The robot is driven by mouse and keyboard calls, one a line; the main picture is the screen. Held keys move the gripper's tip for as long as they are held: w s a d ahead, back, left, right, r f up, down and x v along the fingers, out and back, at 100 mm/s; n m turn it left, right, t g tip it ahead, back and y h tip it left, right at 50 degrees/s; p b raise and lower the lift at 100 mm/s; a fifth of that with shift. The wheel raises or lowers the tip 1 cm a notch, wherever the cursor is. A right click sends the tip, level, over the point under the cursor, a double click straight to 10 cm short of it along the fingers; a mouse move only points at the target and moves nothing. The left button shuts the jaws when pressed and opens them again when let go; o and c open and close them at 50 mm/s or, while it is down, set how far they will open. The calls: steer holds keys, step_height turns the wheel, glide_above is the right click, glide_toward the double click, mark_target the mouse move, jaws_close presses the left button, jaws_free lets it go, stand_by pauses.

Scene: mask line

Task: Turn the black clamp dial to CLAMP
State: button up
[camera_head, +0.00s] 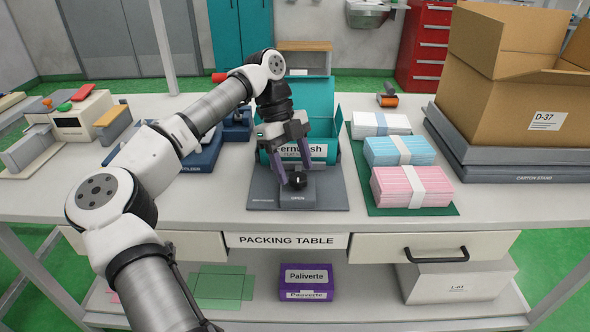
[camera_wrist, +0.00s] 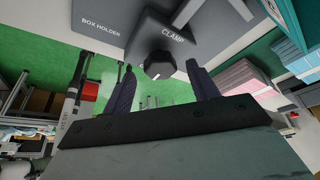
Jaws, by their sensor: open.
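The black clamp dial (camera_head: 298,181) sits on the raised grey block at the front of the box holder (camera_head: 335,198). In the head view the word OPEN shows on the block just in front of the dial. In the wrist view the dial (camera_wrist: 160,66) is below the word CLAMP (camera_wrist: 173,32); which way its small pale mark points is hard to tell. My gripper (camera_head: 297,175) is open, its two purple fingers pointing down with tips on either side of the dial. The wrist view shows the fingers (camera_wrist: 158,70) apart, with gaps to the dial; contact is not visible.
A teal open box (camera_head: 332,128) stands in the holder behind the dial. Pink (camera_head: 412,187), blue and white packs stand to the right on a green mat. A large cardboard box (camera_head: 510,85) is at far right. Blue holders and a small machine (camera_head: 82,122) stand left.

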steer(key=shift+s+d+f, duration=0.2)
steer(key=shift+f, duration=0.45)
steer(key=c, duration=1)
